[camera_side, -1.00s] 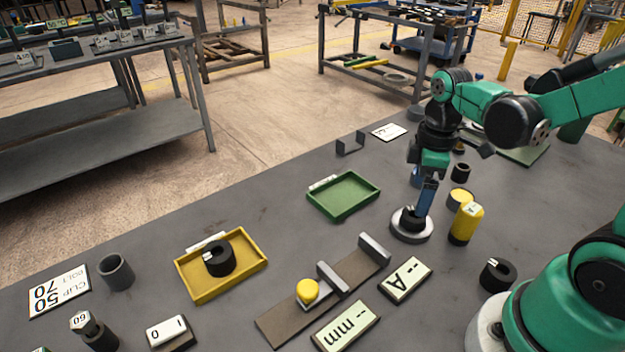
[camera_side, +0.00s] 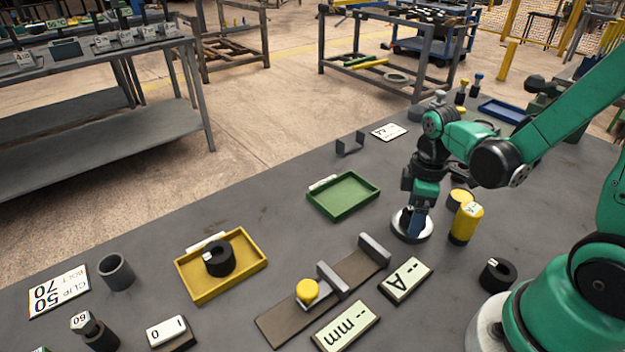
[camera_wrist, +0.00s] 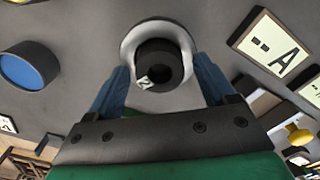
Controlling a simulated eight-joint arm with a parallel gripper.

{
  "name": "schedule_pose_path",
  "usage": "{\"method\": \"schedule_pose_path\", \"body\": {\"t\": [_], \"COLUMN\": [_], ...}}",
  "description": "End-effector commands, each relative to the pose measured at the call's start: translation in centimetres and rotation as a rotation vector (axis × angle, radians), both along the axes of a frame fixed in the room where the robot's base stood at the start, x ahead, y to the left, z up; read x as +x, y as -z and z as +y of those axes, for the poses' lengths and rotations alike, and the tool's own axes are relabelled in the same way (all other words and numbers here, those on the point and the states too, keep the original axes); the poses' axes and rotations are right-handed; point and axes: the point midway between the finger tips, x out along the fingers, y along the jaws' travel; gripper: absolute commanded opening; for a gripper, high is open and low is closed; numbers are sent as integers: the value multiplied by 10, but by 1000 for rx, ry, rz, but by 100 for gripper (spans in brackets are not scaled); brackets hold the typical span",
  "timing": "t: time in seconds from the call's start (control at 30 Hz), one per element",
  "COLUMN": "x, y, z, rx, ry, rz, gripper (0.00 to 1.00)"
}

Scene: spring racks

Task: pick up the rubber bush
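A short black ring, a bush with a white label (camera_wrist: 158,65), stands on a round pale-rimmed disc (camera_wrist: 184,36) in the wrist view. The disc also shows in the side view (camera_side: 427,235), where my gripper hides the bush. My gripper (camera_side: 415,227) points down over the disc. Its two blue fingers are apart, one on either side of the bush in the wrist view; contact is not visible. Similar black rings lie in the yellow tray (camera_side: 220,259) and on the table near my base (camera_side: 497,274).
A yellow cylinder (camera_side: 466,224) stands close to the right of the disc. A display plate marked A (camera_side: 405,280) and a brown rail with grey blocks (camera_side: 280,322) lie in front. A green tray (camera_side: 343,209) sits left; the yellow tray (camera_side: 190,289) is further left.

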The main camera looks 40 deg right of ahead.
Motion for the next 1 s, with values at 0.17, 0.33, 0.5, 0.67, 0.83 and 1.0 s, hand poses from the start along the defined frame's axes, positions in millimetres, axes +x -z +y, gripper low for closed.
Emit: {"method": "schedule_pose_path", "body": {"t": [0.17,0.33,0.5,0.67,0.83,1.0], "x": [0,0,0,0,0,0], "y": [0,0,-1,-5,-17,-39], "z": [0,0,0,0,0,0], "rx": [0,0,0,0,1,0], "ry": [0,0,0,0,0,0], "rz": [0,0,0,0,-1,0], "gripper": [23,0,0,0,0,0]}}
